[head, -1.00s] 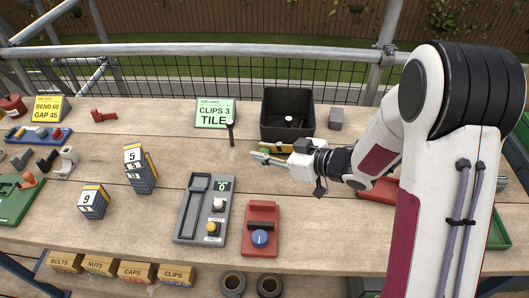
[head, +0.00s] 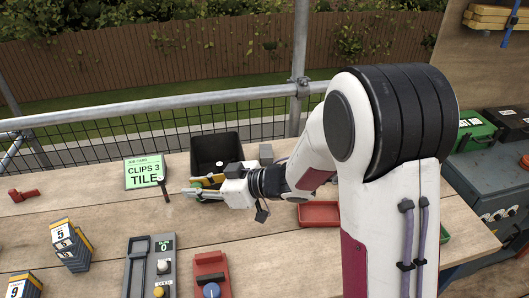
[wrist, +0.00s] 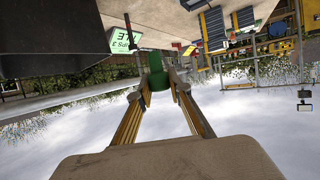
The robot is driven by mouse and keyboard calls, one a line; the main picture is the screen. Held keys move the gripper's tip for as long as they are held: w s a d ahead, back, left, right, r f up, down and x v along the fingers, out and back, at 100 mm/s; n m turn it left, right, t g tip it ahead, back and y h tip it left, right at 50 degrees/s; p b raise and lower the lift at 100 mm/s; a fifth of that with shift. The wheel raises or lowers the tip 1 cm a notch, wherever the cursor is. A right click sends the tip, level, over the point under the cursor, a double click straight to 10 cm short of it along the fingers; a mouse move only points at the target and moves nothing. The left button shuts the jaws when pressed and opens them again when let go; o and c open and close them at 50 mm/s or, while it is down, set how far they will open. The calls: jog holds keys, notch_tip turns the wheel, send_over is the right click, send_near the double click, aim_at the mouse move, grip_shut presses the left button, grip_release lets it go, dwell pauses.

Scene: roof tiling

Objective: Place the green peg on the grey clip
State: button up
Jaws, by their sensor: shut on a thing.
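My gripper (head: 193,190) is over the bench in the head view, just in front of the black bin. In the wrist view its fingertips (wrist: 158,88) are closed on the green peg (wrist: 156,66), which sticks out past them. In the head view the peg is too small and covered to make out clearly. I cannot identify the grey clip for sure in the current views. A plain grey block (head: 266,154) stands right of the bin.
The black bin (head: 205,150) holds a pale round part. A green card (head: 144,172) and a dark upright rod (head: 163,187) stand left of my gripper. A grey panel (head: 138,270), a red unit (head: 210,262) and a red tray (head: 319,213) are nearer. Bare wood lies between.

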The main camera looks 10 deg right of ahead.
notch_tip(320, 180, up, 4)
jog(key=shift+f, duration=0.2)
jog(key=w+d+r+m+t+h, duration=0.15)
jog(key=w+d, duration=0.25)
jog(key=w, duration=0.4)
jog(key=w+d+m+t+h, duration=0.25)
jog(key=w+d, duration=0.25)
jog(key=w, duration=0.3)
jog(key=m+t+h, duration=0.3)
jog(key=m+h, duration=0.4)
jog(key=m, duration=0.1)
send_over(266, 151)
jog(key=f, duration=0.2)
notch_tip(266, 151, down, 5)
jog(key=shift+w+r, duration=0.1)
jog(key=shift+w, duration=0.05)
jog(key=shift+f, duration=3.1)
jog(key=shift+f, duration=1.9)
jog(key=shift+f, duration=0.1)
